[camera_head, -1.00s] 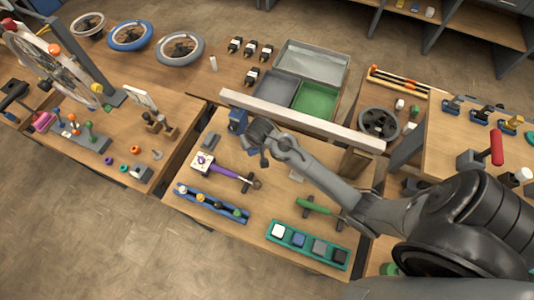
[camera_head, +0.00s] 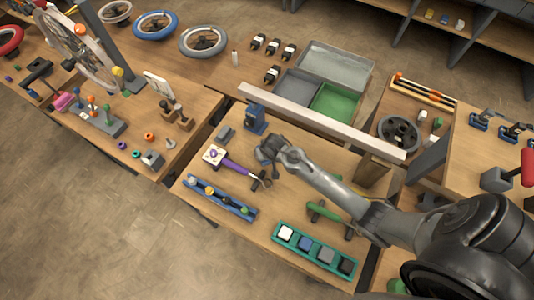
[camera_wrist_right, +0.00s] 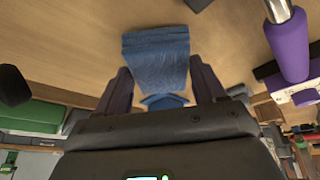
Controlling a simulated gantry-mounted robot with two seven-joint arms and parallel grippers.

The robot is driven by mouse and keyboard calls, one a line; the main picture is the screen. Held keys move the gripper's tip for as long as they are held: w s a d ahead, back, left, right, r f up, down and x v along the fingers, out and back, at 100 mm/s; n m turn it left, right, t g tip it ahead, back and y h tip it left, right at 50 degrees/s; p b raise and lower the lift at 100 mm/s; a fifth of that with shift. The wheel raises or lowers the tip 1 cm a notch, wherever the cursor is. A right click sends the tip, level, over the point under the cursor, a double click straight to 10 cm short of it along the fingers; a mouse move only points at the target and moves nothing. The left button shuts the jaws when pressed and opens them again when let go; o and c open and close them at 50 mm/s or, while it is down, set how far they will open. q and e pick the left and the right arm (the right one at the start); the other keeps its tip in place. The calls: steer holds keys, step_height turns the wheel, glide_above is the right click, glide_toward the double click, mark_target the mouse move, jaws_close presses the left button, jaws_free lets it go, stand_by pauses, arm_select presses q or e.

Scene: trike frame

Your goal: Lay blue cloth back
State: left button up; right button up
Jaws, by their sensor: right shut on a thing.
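The blue cloth (camera_wrist_right: 157,55) shows in the right wrist view as a folded, ribbed strip between the two fingers of my right gripper (camera_wrist_right: 160,80), with wood behind it. My right gripper is shut on it. In the head view my right gripper (camera_head: 265,158) is over the middle table, close to the purple-handled tool (camera_head: 238,168). I cannot make out the cloth there; the hand hides it or it is too small. My left gripper is not in view.
An upright blue fixture (camera_head: 256,118) stands behind the gripper. A blue rack (camera_head: 218,197) and a green tray with coloured squares (camera_head: 315,250) lie at the table's front. A green-handled tool (camera_head: 325,212) lies under my right arm. A pale beam (camera_head: 320,120) crosses behind.

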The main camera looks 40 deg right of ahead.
steer(key=shift+f, duration=0.35)
steer(key=shift+f, duration=0.1)
steer(key=o, duration=1.4)
steer(key=p+v, duration=0.2)
steer(key=v, duration=0.9)
steer(key=s+a+r+n+y, duration=0.1)
steer(key=s+a+r+n, duration=0.2)
steer(key=s, duration=0.6)
steer(key=s+a+r+n+y, duration=0.1)
steer(key=s+a+r+n, duration=0.2)
steer(key=s, duration=0.6)
steer(key=shift+s+a+r+g, duration=0.3)
steer(key=shift+s+a+r, duration=0.1)
steer(key=shift+a, duration=0.8)
